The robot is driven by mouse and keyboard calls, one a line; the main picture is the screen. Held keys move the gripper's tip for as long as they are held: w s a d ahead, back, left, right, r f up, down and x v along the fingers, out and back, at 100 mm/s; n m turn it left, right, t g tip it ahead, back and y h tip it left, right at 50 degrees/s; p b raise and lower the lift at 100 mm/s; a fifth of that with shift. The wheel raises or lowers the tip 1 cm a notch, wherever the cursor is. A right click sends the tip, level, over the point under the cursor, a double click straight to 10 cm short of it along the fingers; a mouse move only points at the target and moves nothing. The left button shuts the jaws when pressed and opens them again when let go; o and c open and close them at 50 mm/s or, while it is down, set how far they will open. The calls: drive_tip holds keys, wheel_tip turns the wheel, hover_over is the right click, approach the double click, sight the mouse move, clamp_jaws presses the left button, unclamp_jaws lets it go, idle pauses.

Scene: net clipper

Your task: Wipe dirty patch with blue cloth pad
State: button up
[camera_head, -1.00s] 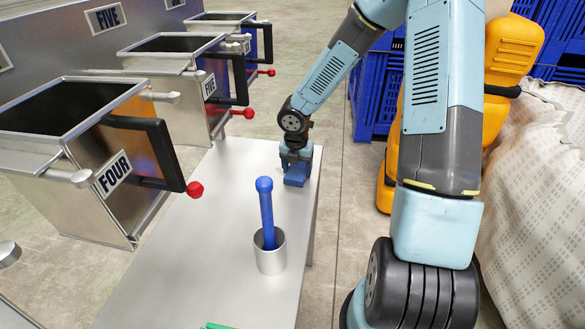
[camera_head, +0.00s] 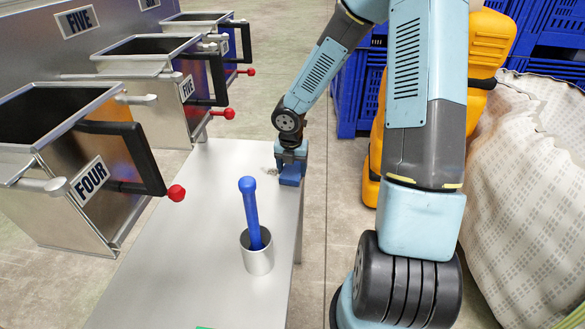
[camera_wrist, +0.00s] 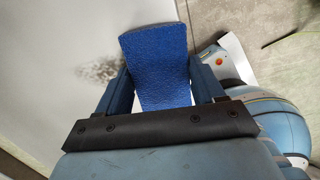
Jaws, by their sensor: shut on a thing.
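My gripper (camera_head: 290,168) is shut on the blue cloth pad (camera_head: 291,180) at the far right part of the metal table. In the wrist view the pad (camera_wrist: 156,65) sits between the two fingers of my gripper (camera_wrist: 158,88). The dirty patch (camera_wrist: 97,72) is a grey-brown speckled smudge on the pale table top, just left of the pad in the wrist view. In the head view the patch (camera_head: 271,171) shows just left of my gripper. The pad looks at or close to the table top; contact cannot be told.
A metal cup (camera_head: 257,255) holding a blue-handled tool (camera_head: 250,212) stands nearer on the table (camera_head: 190,240). Open metal bins with black handles (camera_head: 140,160) line the left. Blue crates (camera_head: 355,95), an orange object (camera_head: 485,45) and a patterned sack (camera_head: 525,170) stand right of the table.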

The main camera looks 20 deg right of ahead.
sight(258, 173)
drive_tip(key=shift+w+a+r, duration=0.1)
drive_tip(key=shift+w+a, duration=0.4)
drive_tip(key=shift+a, duration=0.65)
drive_tip(key=shift+w+a, duration=0.45)
drive_tip(key=shift+a, duration=0.75)
drive_tip(key=shift+w+a+r, duration=0.1)
drive_tip(key=shift+w+a, duration=0.4)
drive_tip(key=shift+a, duration=0.65)
drive_tip(key=shift+w+a+f, duration=0.1)
drive_tip(key=shift+w+a, duration=0.15)
drive_tip(key=shift+a, duration=0.35)
drive_tip(key=shift+w+a+f, duration=0.1)
drive_tip(key=shift+w+a, duration=0.15)
drive_tip(key=shift+a, duration=0.35)
drive_tip(key=shift+w+a, duration=0.25)
drive_tip(key=shift+a, duration=0.35)
drive_tip(key=shift+r, duration=3)
drive_tip(key=shift+r, duration=0.1)
wheel_tip(258, 173, up, 3)
drive_tip(key=shift+f, duration=0.1)
